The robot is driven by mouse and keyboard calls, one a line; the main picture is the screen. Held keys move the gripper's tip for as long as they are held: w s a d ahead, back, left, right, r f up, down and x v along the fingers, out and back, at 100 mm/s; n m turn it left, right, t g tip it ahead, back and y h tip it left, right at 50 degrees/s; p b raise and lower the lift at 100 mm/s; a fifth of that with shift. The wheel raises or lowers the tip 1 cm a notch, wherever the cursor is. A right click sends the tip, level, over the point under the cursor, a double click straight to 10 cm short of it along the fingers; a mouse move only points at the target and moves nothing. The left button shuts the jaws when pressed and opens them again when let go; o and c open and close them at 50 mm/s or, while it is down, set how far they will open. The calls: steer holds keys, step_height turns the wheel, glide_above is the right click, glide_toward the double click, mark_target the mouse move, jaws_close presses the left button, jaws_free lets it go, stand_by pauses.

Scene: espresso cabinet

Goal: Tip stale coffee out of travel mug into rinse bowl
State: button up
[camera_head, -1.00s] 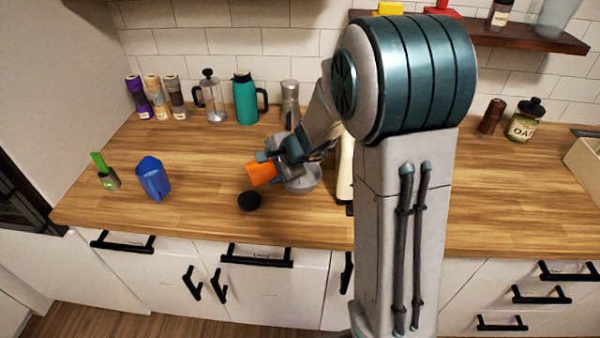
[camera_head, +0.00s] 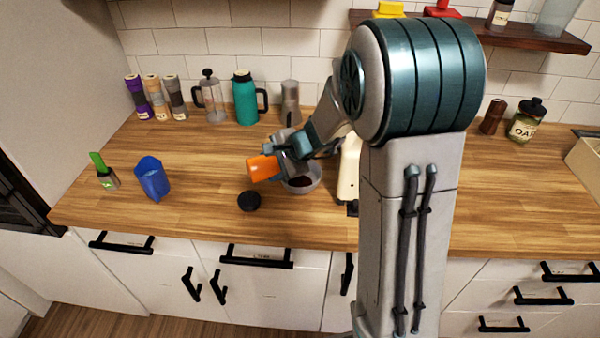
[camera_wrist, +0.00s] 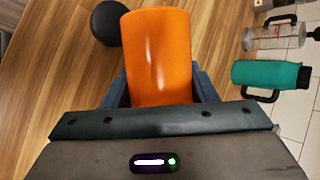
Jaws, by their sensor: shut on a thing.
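My gripper (camera_head: 283,163) is shut on the orange travel mug (camera_head: 262,168), which also fills the middle of the wrist view (camera_wrist: 157,55). The mug lies nearly sideways above the counter, at the left side of the grey rinse bowl (camera_head: 315,186). Dark liquid shows inside the bowl. The mug's mouth is hidden by my gripper in the head view, so I cannot tell whether liquid is still inside. A round black lid-like piece (camera_head: 249,201) lies on the counter in front of the mug.
A blue jug (camera_head: 152,180) and a green-handled tool (camera_head: 106,174) stand to the left. A teal flask (camera_head: 245,98), a glass press (camera_head: 212,97) and several grinders stand along the wall. A cream object (camera_head: 349,170) stands close right of the bowl. The front-left counter is clear.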

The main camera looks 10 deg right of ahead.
steer(key=shift+w+d+r+y+b, duration=0.15)
steer(key=shift+r+y+b, duration=0.15)
steer(key=shift+y+b, duration=0.15)
stand_by(0.5)
